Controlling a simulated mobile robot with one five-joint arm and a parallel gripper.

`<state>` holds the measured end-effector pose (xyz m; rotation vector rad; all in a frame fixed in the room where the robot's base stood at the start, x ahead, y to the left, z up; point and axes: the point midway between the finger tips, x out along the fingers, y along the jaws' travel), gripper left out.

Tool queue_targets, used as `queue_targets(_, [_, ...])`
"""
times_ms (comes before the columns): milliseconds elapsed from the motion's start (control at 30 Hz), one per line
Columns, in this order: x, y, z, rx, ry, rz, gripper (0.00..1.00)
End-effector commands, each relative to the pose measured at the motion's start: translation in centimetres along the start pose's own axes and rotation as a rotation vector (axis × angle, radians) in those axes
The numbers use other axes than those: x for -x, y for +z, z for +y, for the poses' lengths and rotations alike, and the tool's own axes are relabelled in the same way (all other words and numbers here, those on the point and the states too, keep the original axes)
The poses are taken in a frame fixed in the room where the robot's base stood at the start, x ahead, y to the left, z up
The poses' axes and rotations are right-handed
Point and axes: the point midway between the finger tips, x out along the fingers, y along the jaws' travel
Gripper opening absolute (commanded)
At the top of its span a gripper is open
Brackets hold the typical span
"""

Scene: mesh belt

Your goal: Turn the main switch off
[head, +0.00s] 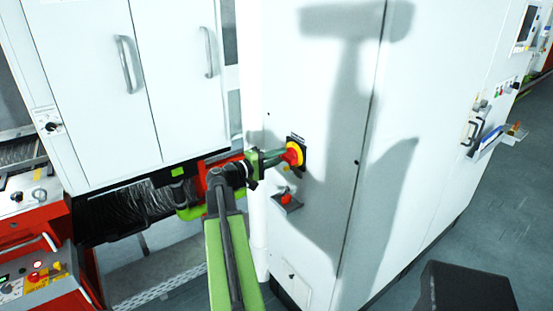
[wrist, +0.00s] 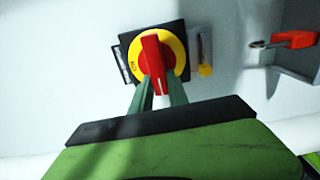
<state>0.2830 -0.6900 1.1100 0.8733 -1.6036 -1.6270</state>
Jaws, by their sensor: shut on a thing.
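The main switch (head: 298,148) is on the white cabinet front, with a red handle on a yellow disc and black square plate. In the wrist view the red handle (wrist: 152,54) stands roughly upright in the picture, and a small dark marking shows at the left of the yellow disc (wrist: 136,50). My gripper (head: 284,156) reaches the switch from the left. In the wrist view my gripper (wrist: 159,86) has its two green fingers on either side of the handle's lower part, shut on it. The fingers hide the lower edge of the disc.
A small bracket with a red item (head: 287,200) is fixed to the cabinet just below the switch; the red item also shows in the wrist view (wrist: 294,39). A red machine panel with buttons (head: 35,280) stands at lower left. Open floor (head: 480,220) lies to the right.

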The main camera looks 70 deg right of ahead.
Motion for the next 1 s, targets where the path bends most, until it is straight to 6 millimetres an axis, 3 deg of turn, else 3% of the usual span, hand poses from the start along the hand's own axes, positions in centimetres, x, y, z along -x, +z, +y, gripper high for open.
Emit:
queue_targets(267, [-0.1, -0.1, 0.2, 0.004, 0.006, 0.002, 0.0])
queue_targets(300, [-0.1, -0.1, 0.2, 0.004, 0.006, 0.002, 0.21])
queue_targets(467, [-0.1, 0.0, 0.1, 0.002, 0.004, 0.001, 0.42])
queue_targets(800, [0.4, -0.1, 0.1, 0.001, 0.002, 0.002, 0.42])
queue_targets(1000, [4.2, 0.0, 0.0, 0.001, 0.002, 0.004, 0.42])
